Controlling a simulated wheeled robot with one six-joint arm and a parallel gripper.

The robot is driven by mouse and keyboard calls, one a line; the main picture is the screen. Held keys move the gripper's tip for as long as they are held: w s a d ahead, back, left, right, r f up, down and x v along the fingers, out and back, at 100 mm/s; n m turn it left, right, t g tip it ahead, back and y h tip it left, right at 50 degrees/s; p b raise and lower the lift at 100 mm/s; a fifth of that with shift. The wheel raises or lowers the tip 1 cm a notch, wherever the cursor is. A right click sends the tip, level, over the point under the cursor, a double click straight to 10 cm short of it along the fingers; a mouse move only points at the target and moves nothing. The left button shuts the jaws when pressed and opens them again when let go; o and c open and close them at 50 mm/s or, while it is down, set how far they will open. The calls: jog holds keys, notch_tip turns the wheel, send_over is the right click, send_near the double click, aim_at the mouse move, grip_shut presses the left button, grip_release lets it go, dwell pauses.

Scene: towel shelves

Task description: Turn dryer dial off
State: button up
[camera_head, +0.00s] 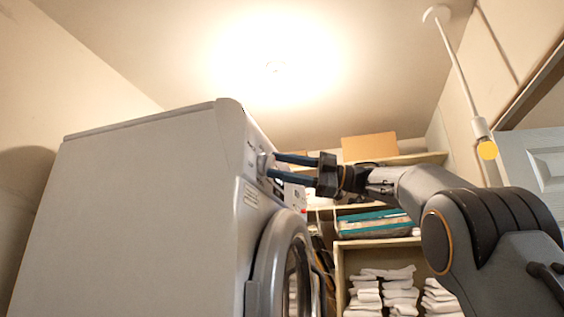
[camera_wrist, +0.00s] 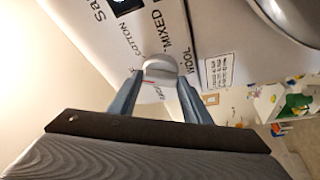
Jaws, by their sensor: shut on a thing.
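The dryer (camera_head: 150,205) is a large white front-loading machine at the left of the head view, with its round door (camera_head: 285,265) on the side facing right. Its dial (camera_head: 264,163) is a small light knob high on the front panel. In the wrist view the dial (camera_wrist: 160,70) sits between words such as COTTON, MIXED and WOOL, with a red mark on its lower edge. My gripper (camera_head: 276,167) reaches it from the right, and its two blue-grey fingers are shut on the dial's sides. The fingertips also show in the wrist view (camera_wrist: 160,90). They partly hide the dial's sides.
Shelves (camera_head: 340,262) with stacked white towels (camera_head: 398,288) stand behind my arm. A cardboard box (camera_head: 369,146) is on top. A lamp (camera_head: 486,148) hangs at the right, near a white door (camera_head: 535,165). The dryer's front lies close to my fingers.

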jog(key=n, duration=0.1)
jog(key=n+p, duration=0.1)
jog(key=n+h+p, duration=0.1)
jog(key=shift+r+n+g, duration=0.25)
jog(key=shift+n+g, duration=0.05)
jog(key=shift+n+h+p, duration=0.4)
jog(key=shift+n+p, duration=0.4)
jog(key=shift+n, duration=0.1)
jog(key=shift+f, duration=0.1)
jog(key=o, duration=1)
jog(key=shift+o, duration=0.2)
jog(key=d+p, duration=0.1)
jog(key=d, duration=0.7)
jog(key=shift+w, duration=0.15)
